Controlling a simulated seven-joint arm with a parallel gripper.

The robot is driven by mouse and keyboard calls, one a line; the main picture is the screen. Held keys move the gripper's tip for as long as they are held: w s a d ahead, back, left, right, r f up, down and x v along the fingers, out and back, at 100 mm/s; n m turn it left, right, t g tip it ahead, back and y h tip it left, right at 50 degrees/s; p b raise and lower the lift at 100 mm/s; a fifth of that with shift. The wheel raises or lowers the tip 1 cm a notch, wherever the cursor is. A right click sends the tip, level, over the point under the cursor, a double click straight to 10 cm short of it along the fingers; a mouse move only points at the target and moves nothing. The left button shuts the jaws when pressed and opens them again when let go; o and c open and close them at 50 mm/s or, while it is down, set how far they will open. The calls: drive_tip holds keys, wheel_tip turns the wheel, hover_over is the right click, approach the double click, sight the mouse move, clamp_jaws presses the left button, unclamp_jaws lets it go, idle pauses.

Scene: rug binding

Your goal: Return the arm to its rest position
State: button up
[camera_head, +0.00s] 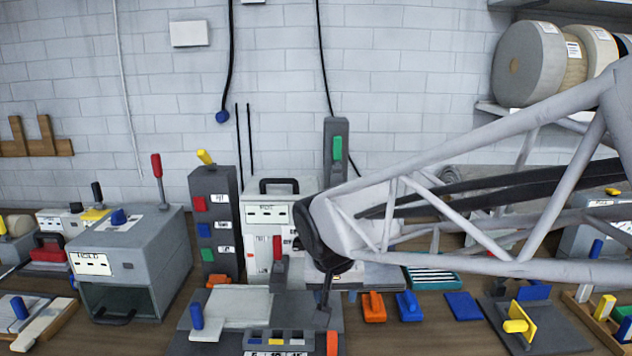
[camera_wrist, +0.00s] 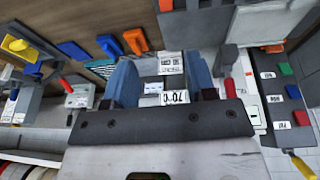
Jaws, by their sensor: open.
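My arm reaches in from the right in the head view. My gripper (camera_head: 325,298) points down above the front middle of the bench, over the grey plate fixture (camera_head: 235,307). In the wrist view my gripper (camera_wrist: 163,82) shows two blue-grey fingers set apart, with no object held between them. Labelled white equipment (camera_wrist: 170,63) shows through the gap, beyond the fingers. The fingertips are small and dark in the head view, and I cannot tell whether they touch anything.
A grey box machine (camera_head: 150,250) stands left, beside a dark button tower (camera_head: 213,220). A white machine with a handle (camera_head: 262,215) stands behind the gripper. Orange (camera_head: 373,307) and blue (camera_head: 409,306) blocks lie right. Rolls (camera_head: 530,65) sit on a shelf upper right. Space above the bench's left side is open.

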drive_tip(key=s+d, duration=1.5)
drive_tip(key=s, duration=0.2)
drive_tip(key=shift+s+f+g+y, duration=0.15)
drive_tip(key=shift+f+g+y, duration=0.15)
drive_tip(key=shift+f+g, duration=0.1)
idle(1.4)
